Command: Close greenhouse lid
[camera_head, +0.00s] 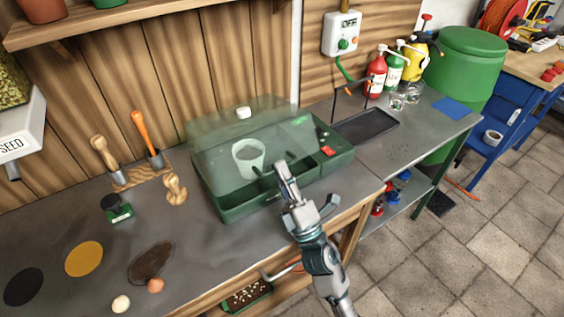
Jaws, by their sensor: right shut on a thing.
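The greenhouse is a green tray (238,207) on the grey workbench, with a see-through greenish lid (215,140) over its back part. The lid is tilted up, and the front compartments show open below it. A small white knob (243,112) sits on the lid. A pale pot (248,157) shows through the lid. My right gripper (284,176) is at the front middle of the greenhouse, shut at the lid's front edge; its fingers partly hide the contact. My left gripper is not in view.
A dark flat tray (366,126) lies right of the greenhouse. Spray bottles (378,75) and glass jars stand behind it. Hand tools (148,140), a wooden piece (175,189) and a small green-and-black object (117,208) stand left. The bench's front edge is close below my right arm.

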